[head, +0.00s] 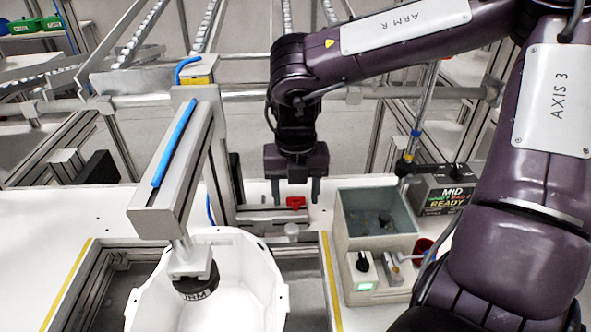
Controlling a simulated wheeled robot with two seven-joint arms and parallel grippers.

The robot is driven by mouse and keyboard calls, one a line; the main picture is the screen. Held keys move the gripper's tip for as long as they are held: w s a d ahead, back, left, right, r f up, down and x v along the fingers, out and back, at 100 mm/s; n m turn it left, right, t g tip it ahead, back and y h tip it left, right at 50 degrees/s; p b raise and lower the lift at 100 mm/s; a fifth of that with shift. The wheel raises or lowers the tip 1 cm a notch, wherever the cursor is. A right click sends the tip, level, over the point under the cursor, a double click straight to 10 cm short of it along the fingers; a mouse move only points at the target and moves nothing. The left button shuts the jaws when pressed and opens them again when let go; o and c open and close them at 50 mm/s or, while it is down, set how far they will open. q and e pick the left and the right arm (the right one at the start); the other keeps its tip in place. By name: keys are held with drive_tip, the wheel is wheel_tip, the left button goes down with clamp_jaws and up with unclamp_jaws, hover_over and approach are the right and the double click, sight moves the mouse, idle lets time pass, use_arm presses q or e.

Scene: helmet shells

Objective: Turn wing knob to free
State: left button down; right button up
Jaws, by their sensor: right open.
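A small red wing-shaped piece, which looks like the wing knob (296,202), sits on a grey metal rail (262,216) behind the white helmet shell (262,283). My right gripper (294,194) points down over it, open. One finger is on each side of the red piece in the picture; I cannot tell whether either touches it. The lower part of the knob is hard to make out. My left gripper is not in view.
A grey clamp arm (178,165) reaches over the shell, its black pad (196,287) inside it. Right of my gripper stand an open grey box (345,228) with a black knob (362,262), a red cup (422,247) and a status display (446,198). White table lies left.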

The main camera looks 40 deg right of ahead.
sight(296, 198)
wheel_tip(296, 198, up, 8)
drive_tip(key=shift+f, duration=0.1)
drive_tip(key=shift+f, duration=0.1)
idle(0.7)
